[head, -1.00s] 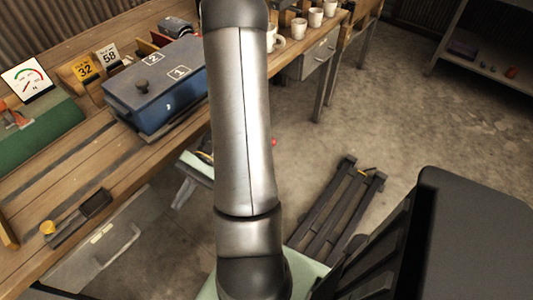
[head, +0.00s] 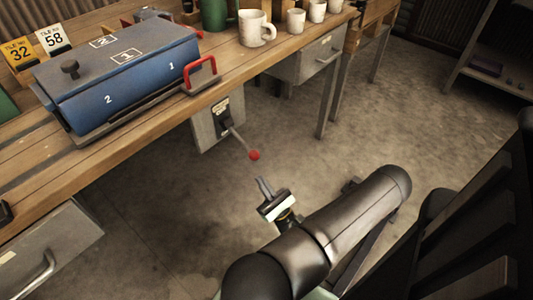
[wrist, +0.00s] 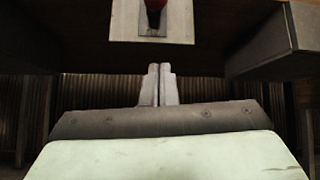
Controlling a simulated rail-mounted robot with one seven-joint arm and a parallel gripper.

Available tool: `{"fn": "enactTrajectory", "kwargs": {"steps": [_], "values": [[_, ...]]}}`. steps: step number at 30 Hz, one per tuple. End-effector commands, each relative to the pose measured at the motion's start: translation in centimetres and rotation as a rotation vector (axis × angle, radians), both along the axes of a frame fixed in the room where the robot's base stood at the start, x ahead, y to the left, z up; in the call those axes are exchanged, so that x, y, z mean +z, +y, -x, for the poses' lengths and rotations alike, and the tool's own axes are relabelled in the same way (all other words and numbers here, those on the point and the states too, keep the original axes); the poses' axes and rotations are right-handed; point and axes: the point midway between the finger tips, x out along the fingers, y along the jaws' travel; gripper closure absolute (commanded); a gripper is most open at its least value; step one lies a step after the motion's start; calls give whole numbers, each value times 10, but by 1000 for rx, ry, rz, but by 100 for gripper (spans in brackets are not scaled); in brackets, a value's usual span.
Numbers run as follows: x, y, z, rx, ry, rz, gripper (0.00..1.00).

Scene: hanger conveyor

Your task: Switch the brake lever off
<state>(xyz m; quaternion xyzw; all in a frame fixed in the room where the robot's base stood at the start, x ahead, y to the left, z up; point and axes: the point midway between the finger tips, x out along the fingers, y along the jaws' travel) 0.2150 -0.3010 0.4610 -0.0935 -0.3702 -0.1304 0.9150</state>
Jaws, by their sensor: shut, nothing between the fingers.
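The brake lever (head: 239,142) is a thin metal rod with a red ball knob (head: 254,155), sticking out and slightly down from a grey plate (head: 206,131) under the workbench edge. In the wrist view its dark and red end (wrist: 154,5) shows at the top, in front of the pale plate (wrist: 125,20); the picture edge cuts off the rest. My gripper (head: 262,182) is shut and empty, its fingers just below the knob in the head view and apart from it. The shut fingers (wrist: 158,85) also show in the wrist view, below the plate.
The wooden bench (head: 150,135) carries a blue box (head: 120,75) with a red handle (head: 203,73), and several mugs (head: 256,27). Drawers (head: 310,60) hang under the bench on both sides of the lever plate. The floor (head: 290,130) between bench and arm is open.

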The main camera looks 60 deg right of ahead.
Motion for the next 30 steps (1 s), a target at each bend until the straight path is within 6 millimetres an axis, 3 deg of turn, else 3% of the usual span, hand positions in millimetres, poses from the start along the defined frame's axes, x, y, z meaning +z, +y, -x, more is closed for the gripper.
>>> {"fn": "enactTrajectory", "kwargs": {"steps": [14,28,30], "values": [[3,-1,-3,-5,-4,-2,100],[64,-17,-64,-3,-3,0,100],[71,-17,-65,-6,-2,-3,100]]}}
